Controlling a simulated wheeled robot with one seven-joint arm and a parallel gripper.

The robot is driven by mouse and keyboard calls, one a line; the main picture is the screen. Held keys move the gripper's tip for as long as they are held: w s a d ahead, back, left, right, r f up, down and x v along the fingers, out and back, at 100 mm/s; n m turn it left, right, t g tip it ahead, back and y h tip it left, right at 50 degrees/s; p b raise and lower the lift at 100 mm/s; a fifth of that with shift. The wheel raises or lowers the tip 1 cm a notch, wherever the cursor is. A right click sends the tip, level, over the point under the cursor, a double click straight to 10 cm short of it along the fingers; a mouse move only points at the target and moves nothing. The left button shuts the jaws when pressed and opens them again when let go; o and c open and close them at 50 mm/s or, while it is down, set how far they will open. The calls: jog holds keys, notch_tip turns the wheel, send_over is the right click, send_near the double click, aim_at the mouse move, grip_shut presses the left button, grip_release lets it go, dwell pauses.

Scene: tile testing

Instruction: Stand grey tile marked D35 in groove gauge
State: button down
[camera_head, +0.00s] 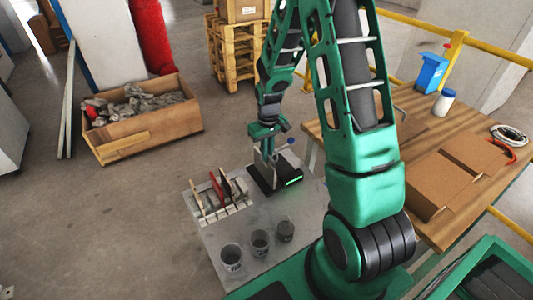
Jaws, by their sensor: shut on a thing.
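My gripper (268,158) points down over a low black block with a lit green strip, which looks like the groove gauge (291,185). The gripper is shut on a thin grey piece, apparently the grey tile (273,171); it is mostly hidden by the fingers, and no D35 marking is readable. The piece is roughly upright at the black block; I cannot tell whether it sits in a groove or is just above. A light slotted rack (230,214) to the left holds several upright tiles, among them a tan one (196,194) and a red one (217,187).
Three dark cups (231,257) stand at the front of the grey table (255,225). A wooden bench (425,130) at right carries a cardboard box (440,185), a white jar (444,101) and a blue container (430,73). A crate of rubble (145,130) stands on the floor.

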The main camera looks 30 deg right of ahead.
jog(key=c, duration=1.8)
grip_release()
notch_tip(320, 180, up, 11)
jog(key=s+d+r+m, duration=0.35)
jog(key=s+r, duration=0.65)
jog(key=s, duration=0.4)
jog(key=s+r+m, duration=0.1)
jog(key=s, duration=0.4)
jog(key=s+m, duration=0.1)
jog(key=s, duration=0.5)
jog(key=s+r+m, duration=0.1)
jog(key=s, duration=0.4)
jog(key=shift+s+a+r, duration=0.3)
